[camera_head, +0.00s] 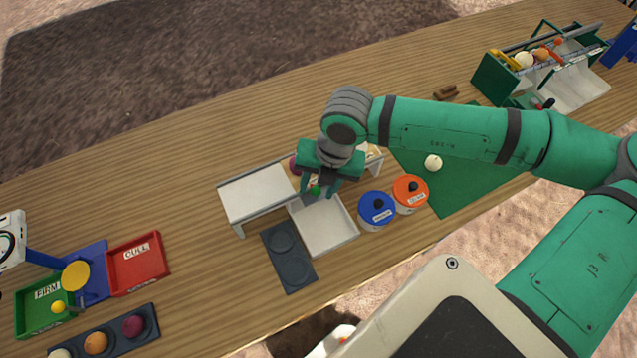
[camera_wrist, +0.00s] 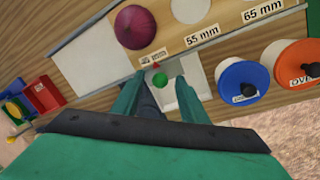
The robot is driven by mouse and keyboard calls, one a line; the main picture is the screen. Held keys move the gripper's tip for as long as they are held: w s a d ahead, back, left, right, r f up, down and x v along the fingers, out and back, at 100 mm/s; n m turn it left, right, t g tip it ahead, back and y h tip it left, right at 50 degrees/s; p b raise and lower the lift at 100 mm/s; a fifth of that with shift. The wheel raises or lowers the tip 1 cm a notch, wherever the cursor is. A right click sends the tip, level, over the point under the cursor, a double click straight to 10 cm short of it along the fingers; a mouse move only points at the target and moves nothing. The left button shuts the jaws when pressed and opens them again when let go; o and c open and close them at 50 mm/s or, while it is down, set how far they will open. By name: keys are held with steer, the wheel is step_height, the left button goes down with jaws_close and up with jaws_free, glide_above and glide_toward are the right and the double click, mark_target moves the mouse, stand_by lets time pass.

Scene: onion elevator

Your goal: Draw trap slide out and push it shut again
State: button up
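The trap slide shows mainly as a small green knob (camera_wrist: 159,80) at the front edge of the sizing board (camera_wrist: 222,45), below a small, hard-to-read label. The knob also shows in the head view (camera_head: 315,190). Any plate behind it is mostly hidden, and I cannot tell how far out it stands. My gripper (camera_wrist: 157,90) is open, with one finger on each side of the knob and visible gaps between. In the head view my gripper (camera_head: 320,188) points down over the board's front edge, above the back of a white tray (camera_head: 337,245).
A purple onion (camera_wrist: 135,27) sits on the board close to my fingers. Blue (camera_head: 376,212) and orange (camera_head: 410,192) lidded pots stand right of the tray. A dark two-well plate (camera_head: 290,260) lies left of the tray.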

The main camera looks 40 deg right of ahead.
jaws_close()
steer(key=s+a, duration=0.1)
steer(key=s, duration=0.7)
steer(key=shift+a, duration=0.4)
stand_by(0.5)
steer(key=shift+s, duration=0.2)
stand_by(1.2)
